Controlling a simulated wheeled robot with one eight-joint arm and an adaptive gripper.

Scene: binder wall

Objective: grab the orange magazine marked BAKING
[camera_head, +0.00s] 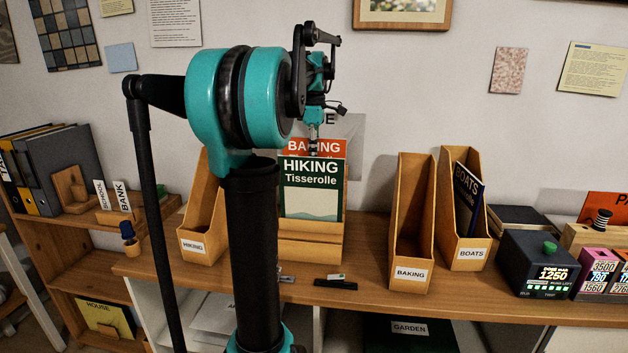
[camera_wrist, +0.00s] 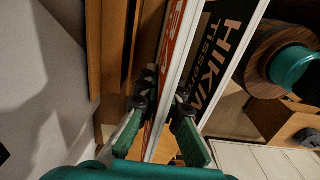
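The orange magazine marked BAKING (camera_head: 316,147) stands upright in a wooden display rack behind the dark green HIKING magazine (camera_head: 310,188); only its top strip shows in the head view. In the wrist view, the orange magazine's edge (camera_wrist: 176,55) runs between my gripper's two fingers (camera_wrist: 162,108). The HIKING magazine (camera_wrist: 226,42) is to the right of the right finger. My gripper (camera_head: 313,146) points down over the top of the orange magazine. Its fingers are apart, one on each side, with narrow gaps visible; contact at the tips is unclear.
On the wooden counter (camera_head: 370,262) stand a HIKING file (camera_head: 203,235), an empty BAKING file (camera_head: 411,255) and a BOATS file (camera_head: 468,250) holding a dark magazine. A black marker (camera_head: 335,284) lies near the front edge.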

